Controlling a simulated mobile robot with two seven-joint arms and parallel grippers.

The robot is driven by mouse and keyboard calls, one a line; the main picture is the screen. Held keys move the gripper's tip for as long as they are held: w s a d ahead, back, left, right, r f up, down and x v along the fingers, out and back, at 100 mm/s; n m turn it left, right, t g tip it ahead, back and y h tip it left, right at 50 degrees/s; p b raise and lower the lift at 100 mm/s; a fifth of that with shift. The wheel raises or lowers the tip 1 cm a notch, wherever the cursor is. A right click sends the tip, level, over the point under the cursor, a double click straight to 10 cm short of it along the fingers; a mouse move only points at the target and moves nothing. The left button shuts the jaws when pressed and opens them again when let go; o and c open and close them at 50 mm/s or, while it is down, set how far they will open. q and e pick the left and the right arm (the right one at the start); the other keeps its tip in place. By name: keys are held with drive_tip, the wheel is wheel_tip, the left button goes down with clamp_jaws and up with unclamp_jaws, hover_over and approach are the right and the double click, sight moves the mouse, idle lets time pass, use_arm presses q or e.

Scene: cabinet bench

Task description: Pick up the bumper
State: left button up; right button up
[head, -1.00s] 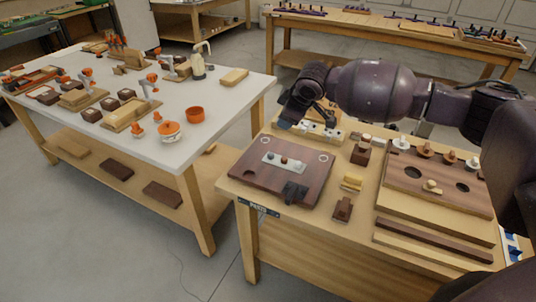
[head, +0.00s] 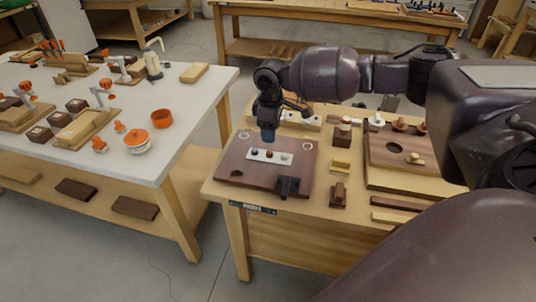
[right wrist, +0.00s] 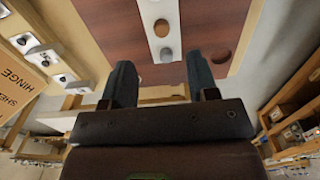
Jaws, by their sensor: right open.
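The dark wooden board (head: 225,165) lies on the near bench and carries a pale metal strip (head: 262,159) with a few small round pieces. No part is labelled bumper, so I cannot tell which is the bumper; the small pieces on the strip could be it. In the right wrist view the strip (right wrist: 151,14) holds a brown round piece (right wrist: 161,28) and a grey one (right wrist: 166,55). My right gripper (head: 268,136) points down just above the strip's far side. In the right wrist view its fingers (right wrist: 160,75) are apart with nothing held between them. My left gripper is out of view.
Small wooden and yellow parts (head: 340,167) and a holed wooden panel (head: 385,170) stand to the right. A white-topped table (head: 180,130) with orange items is at left, across a floor gap.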

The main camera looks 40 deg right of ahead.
sight(270, 152)
wheel_tip(270, 152, down, 8)
drive_tip(key=shift+a+b, duration=0.15)
drive_tip(key=shift+b, duration=0.55)
drive_tip(key=c, duration=0.8)
drive_tip(key=shift+c, duration=0.2)
